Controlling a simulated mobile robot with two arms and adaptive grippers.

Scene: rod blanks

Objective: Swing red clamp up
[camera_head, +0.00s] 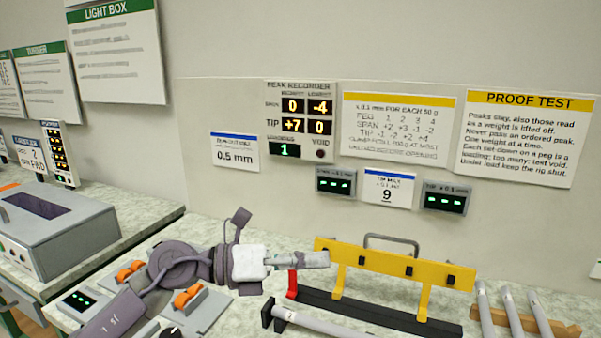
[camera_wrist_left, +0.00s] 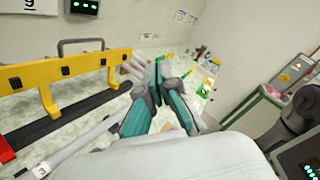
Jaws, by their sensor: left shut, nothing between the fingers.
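The red clamp (camera_head: 292,284) stands upright at the left end of the rig, by the black base bar (camera_head: 375,312). In the left wrist view only part of a red piece (camera_wrist_left: 5,150) shows at the left edge. My left gripper (camera_head: 326,259) is shut and empty. In the head view it overlaps the top of the red clamp and the left end of the yellow beam (camera_head: 395,266); I cannot tell whether it touches either. Its teal fingers (camera_wrist_left: 158,68) show in the wrist view. My right gripper is not in view.
A grey rod (camera_head: 320,324) with a black end lies in front of the base bar. Several light rods (camera_head: 512,308) lean at the right. A grey handle (camera_head: 391,238) rises behind the beam. Orange-topped devices (camera_head: 188,297) sit at the left. Wall signs and displays (camera_head: 300,120) are behind.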

